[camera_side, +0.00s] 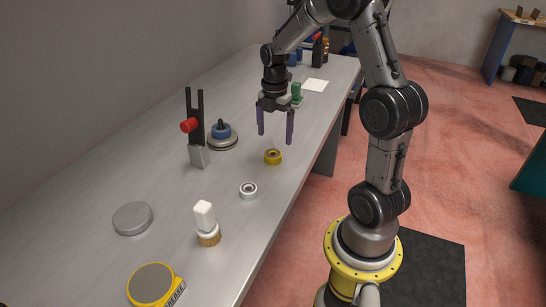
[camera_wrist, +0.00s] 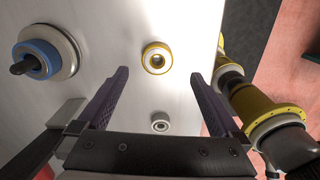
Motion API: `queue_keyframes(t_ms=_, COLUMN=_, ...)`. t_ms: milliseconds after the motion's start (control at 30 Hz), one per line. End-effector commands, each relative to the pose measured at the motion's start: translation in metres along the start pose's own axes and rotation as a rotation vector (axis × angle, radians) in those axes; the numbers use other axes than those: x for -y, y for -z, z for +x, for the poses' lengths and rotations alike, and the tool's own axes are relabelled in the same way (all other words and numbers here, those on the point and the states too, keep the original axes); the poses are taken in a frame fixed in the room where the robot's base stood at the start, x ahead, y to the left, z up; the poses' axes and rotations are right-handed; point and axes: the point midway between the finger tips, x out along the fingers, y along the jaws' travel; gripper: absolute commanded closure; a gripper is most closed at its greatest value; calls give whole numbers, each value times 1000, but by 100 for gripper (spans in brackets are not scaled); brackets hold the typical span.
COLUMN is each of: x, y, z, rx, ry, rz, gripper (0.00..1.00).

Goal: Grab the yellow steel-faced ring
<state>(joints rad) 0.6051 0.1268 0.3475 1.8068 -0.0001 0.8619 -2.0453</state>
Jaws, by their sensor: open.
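The yellow ring (camera_side: 273,157) lies flat on the grey bench near its right edge. In the wrist view the yellow ring (camera_wrist: 157,58) shows a pale steel face and a dark centre hole, ahead of and between the fingertips. My gripper (camera_side: 275,139) is open and empty, its two dark purple fingers pointing down above the bench by the ring. It also shows in the wrist view (camera_wrist: 157,87) with the fingers wide apart. Nothing touches the ring.
A smaller white-grey ring (camera_side: 248,190) lies nearby, also in the wrist view (camera_wrist: 160,124). A blue-topped round part (camera_side: 222,136) and an upright black fork holding a red piece (camera_side: 190,125) stand left. A white brush (camera_side: 205,222), grey disc (camera_side: 132,218) and yellow tin (camera_side: 152,284) sit nearer.

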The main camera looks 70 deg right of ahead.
Motion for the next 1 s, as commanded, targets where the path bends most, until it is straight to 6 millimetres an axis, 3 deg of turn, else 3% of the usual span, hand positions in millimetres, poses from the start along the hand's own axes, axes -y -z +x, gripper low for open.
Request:
queue_keyframes(t_ms=267, x=0, y=1, z=22, rx=-1, ry=1, rz=-1, gripper=0)
queue_keyframes(t_ms=600, x=-4, y=1, z=66, rx=-1, ry=2, rz=0, gripper=0)
queue_keyframes(t_ms=900, x=-4, y=1, z=70, rx=1, ry=-2, rz=0, gripper=0)
queue_keyframes(t_ms=1000, x=-4, y=1, z=70, rx=1, ry=-1, rz=0, gripper=16)
